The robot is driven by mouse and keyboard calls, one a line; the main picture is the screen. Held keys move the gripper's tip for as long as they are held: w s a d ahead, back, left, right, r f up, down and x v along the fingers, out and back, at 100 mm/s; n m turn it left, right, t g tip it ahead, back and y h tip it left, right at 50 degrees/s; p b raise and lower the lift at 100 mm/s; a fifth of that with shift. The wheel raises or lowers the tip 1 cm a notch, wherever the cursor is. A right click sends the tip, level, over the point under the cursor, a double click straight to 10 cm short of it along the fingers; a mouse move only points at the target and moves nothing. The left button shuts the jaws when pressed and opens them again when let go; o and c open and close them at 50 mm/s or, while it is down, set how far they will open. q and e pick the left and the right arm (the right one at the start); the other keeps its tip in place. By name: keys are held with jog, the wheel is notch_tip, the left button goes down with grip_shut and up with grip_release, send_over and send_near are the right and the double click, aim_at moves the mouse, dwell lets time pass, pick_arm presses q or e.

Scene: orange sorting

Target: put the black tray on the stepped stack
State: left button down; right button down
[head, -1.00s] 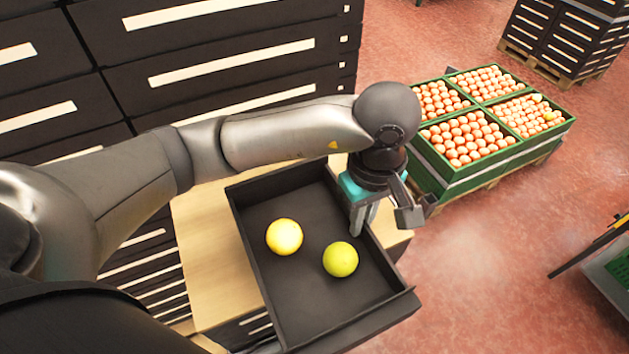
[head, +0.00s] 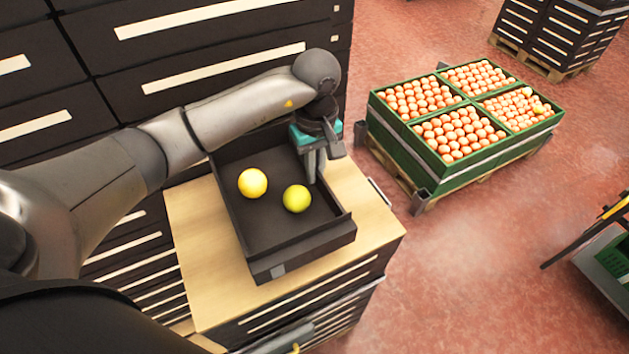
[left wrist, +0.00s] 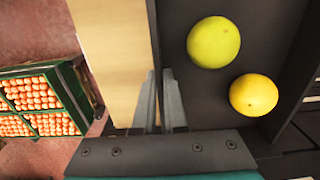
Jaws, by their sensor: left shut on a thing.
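The black tray (head: 302,251) is over the light wooden top (head: 197,246) of a low stack of dark drawers or crates. A yellow fruit (head: 252,183) and a yellow-green fruit (head: 297,198) lie in it. My left gripper (head: 315,177) is shut on the tray's right wall. In the left wrist view its fingers (left wrist: 160,92) straddle that wall, with the wooden top on one side and the fruits on the other. I cannot tell whether the tray's underside touches the wood. Taller dark stacks (head: 215,50) with pale stripes stand behind. My right gripper is not in view.
Green crates (head: 462,168) full of orange fruit stand on a pallet to the right. Another dark stack (head: 560,32) is at the back right. A dark green-and-black object (head: 605,262) is at the right edge. The red floor between them is open.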

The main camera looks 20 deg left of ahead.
pick_arm(q)
notch_tip(320, 180, down, 4)
jog(key=shift+r, duration=0.1)
jog(key=shift+w+a+f, duration=0.15)
jog(key=shift+f, duration=0.25)
jog(key=shift+f, duration=0.2)
jog(key=c, duration=1)
grip_release()
jog(key=shift+r, duration=0.1)
